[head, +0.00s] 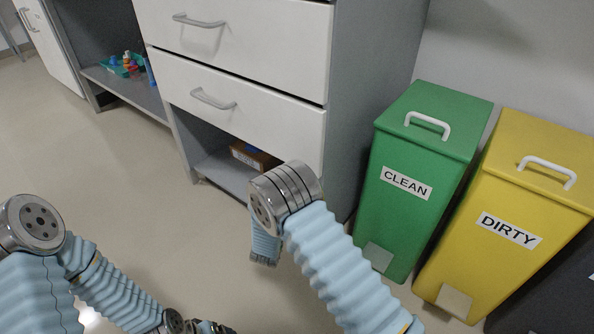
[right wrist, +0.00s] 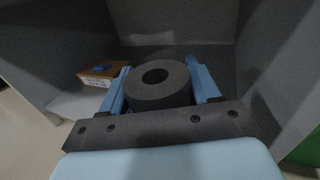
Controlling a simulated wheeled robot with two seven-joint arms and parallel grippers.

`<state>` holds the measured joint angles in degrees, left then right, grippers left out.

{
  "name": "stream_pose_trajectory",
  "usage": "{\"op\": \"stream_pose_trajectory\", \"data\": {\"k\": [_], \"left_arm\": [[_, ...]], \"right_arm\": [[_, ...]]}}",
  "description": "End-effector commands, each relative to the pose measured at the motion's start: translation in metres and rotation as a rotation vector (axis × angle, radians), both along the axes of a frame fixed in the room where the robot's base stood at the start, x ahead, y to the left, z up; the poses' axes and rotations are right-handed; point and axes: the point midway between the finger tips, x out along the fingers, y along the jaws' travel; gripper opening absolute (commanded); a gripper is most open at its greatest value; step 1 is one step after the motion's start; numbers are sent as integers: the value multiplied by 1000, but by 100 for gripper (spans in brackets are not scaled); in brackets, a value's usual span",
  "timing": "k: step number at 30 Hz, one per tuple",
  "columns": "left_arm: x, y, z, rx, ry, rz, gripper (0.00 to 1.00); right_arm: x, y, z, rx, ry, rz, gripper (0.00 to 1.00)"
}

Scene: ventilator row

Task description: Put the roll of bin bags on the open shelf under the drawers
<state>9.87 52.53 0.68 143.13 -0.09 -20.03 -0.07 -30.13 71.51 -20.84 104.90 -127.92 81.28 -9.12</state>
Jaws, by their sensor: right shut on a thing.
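The roll of bin bags (right wrist: 160,84) is dark grey with a round hole in its core. In the right wrist view it sits between the two blue fingers of my right gripper (right wrist: 161,86), which is shut on it. The open shelf (head: 222,172) is under two white drawers in the head view. In the right wrist view the roll is in front of or inside this grey compartment; I cannot tell whether it touches the shelf board (right wrist: 82,107). In the head view my right arm hides the roll and the gripper's fingertips. My left gripper does not show clearly.
A brown box (head: 250,155) stands on the shelf, left of the roll in the right wrist view (right wrist: 103,73). A green CLEAN bin (head: 400,215) and a yellow DIRTY bin (head: 490,270) stand right of the cabinet. Another open shelf with colourful items (head: 127,64) is at the left.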

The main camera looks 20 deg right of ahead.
Motion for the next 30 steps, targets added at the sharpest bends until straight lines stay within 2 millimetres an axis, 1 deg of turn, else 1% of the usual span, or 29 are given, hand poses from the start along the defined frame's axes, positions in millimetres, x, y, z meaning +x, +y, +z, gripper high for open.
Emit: {"op": "stream_pose_trajectory", "data": {"k": [1, 6, 9, 12, 15, 20, 21, 24, 26, 27, 30], "left_arm": [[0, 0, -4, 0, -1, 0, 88], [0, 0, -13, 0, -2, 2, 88], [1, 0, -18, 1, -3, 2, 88], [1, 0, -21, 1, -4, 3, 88], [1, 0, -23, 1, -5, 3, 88], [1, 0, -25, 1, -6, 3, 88], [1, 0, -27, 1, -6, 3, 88], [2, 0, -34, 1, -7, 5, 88], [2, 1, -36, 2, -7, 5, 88], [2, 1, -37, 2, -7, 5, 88], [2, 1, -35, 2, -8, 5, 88]], "right_arm": [[14, -10, -1, 1, -4, -6, 0], [60, -36, -1, 2, -5, -6, 0], [85, -51, -1, 1, -4, -5, 0], [104, -61, -1, 0, -4, -4, 0], [115, -66, 0, 0, -2, -3, 0], [125, -72, 0, 0, -2, -2, 0], [128, -73, -3, 0, -1, -2, 0], [126, -73, -24, 1, 2, -2, 0], [126, -73, -32, 0, 1, -3, 0], [126, -73, -35, 0, 0, -3, 0], [127, -72, -34, 0, -2, -2, 0]]}}
